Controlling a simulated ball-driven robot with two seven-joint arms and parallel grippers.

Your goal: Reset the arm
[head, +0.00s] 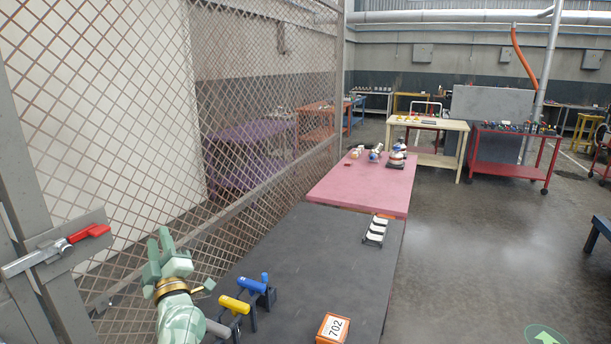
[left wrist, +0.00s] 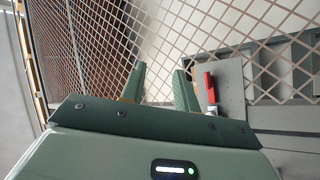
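My left gripper (head: 163,250) is raised in front of the wire mesh fence, at the left edge of the dark table. In the left wrist view its two green fingers (left wrist: 160,85) stand apart with nothing between them, so it is open and empty. The fingers point toward the mesh. My right gripper is in neither view.
The mesh fence (head: 262,110) stands close on the left, with a red-handled latch (head: 88,233). The dark table (head: 310,250) carries a yellow-handled tool (head: 235,304), a blue-handled one (head: 252,285) and an orange box (head: 332,328). A pink table (head: 360,188) stands beyond.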

